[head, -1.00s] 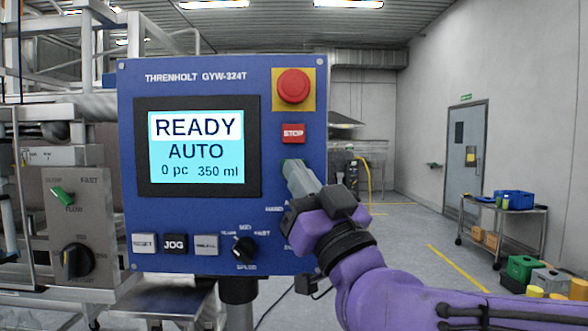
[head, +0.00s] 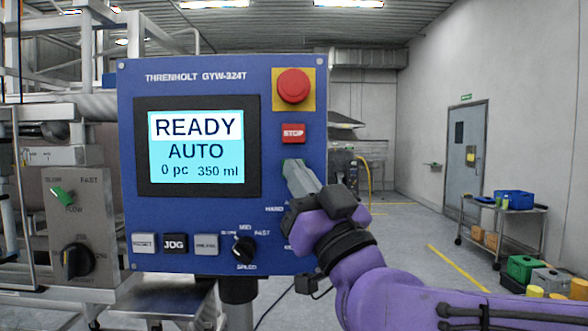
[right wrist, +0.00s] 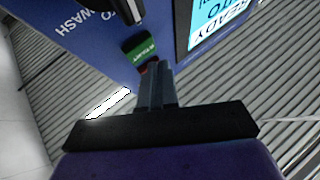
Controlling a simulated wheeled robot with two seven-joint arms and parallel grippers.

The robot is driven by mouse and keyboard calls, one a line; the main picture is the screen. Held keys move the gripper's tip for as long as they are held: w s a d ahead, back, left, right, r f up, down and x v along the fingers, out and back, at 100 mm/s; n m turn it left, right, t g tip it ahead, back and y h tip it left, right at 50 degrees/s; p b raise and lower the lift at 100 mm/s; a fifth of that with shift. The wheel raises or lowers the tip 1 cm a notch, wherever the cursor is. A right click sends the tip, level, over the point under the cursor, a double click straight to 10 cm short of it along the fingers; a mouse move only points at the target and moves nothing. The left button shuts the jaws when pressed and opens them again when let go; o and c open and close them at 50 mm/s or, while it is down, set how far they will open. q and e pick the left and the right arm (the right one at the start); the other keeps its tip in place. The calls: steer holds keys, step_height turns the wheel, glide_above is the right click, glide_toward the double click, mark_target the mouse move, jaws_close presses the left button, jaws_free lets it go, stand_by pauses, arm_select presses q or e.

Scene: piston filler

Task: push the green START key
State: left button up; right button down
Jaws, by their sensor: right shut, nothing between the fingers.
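The green START key (right wrist: 139,47) shows in the right wrist view on the blue panel, just beyond my fingertips. In the head view, my right gripper (head: 291,168) covers nearly all of the key, below the red STOP key (head: 293,133). My right gripper is shut and empty, its tips at the panel face beside the key. I cannot tell whether they touch it. The panel screen (head: 197,147) reads READY, AUTO, 0 pc, 350 ml. My left gripper is not in view.
A red mushroom button (head: 293,86) on a yellow plate sits above STOP. RESET (head: 144,244), JOG (head: 175,244), another grey key (head: 207,245) and the black speed knob (head: 244,249) line the panel's bottom. A cart (head: 503,220) stands far right.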

steer(key=shift+w, duration=0.1)
stand_by(0.5)
steer(key=shift+w, duration=0.35)
